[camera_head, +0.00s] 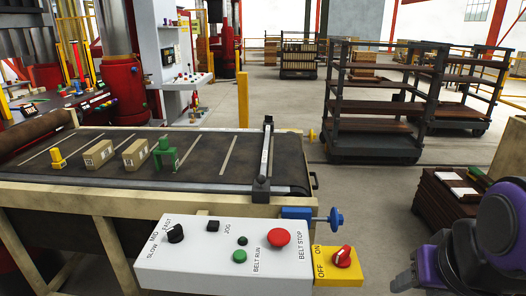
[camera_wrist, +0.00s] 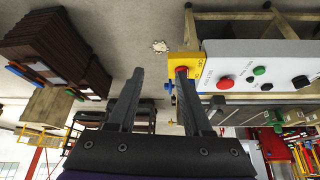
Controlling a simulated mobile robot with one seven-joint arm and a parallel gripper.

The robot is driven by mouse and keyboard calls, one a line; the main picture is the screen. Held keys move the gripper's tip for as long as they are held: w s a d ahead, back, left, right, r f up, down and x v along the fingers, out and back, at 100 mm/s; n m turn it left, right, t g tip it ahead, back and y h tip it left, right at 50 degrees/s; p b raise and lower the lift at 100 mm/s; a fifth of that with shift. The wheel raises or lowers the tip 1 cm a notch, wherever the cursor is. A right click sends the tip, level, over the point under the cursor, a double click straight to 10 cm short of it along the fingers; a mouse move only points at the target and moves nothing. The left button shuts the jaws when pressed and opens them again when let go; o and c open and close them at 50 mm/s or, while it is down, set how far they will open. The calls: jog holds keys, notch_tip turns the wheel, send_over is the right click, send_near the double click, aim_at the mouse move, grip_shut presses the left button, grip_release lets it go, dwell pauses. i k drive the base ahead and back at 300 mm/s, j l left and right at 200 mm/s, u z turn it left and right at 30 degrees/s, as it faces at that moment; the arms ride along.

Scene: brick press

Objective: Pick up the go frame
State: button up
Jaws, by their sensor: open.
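A green frame-shaped piece (camera_head: 165,154), which looks like the go frame, stands upright on the dark belt (camera_head: 210,170) in the head view. It is just right of two tan bricks (camera_head: 117,153). A small yellow piece (camera_head: 57,159) stands at the left of the bricks. My gripper (camera_wrist: 162,45) is open and empty in the wrist view, its fingers spread apart. In the head view my purple arm is at the lower right, well away from the belt and the green frame.
A white control box (camera_head: 220,254) with knobs and buttons, and a yellow switch box (camera_head: 338,265), stand in front of the belt. A brown stack (camera_head: 447,197) and dark rack (camera_head: 375,110) stand at right.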

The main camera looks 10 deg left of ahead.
aim_at(163, 149)
jog(key=u, duration=1.45)
jog(key=i+j+z, duration=0.15)
jog(key=z, duration=0.3)
jog(key=i+j+z, duration=0.1)
jog(key=z, duration=0.35)
jog(key=i+j+z, duration=0.2)
jog(key=j, duration=0.25)
jog(key=j+z, duration=0.2)
jog(key=j, duration=0.2)
jog(key=i+j, duration=0.15)
jog(key=j, duration=0.4)
jog(key=i+j+z, duration=0.15)
jog(key=j, duration=1.2)
jog(key=i+u, duration=0.05)
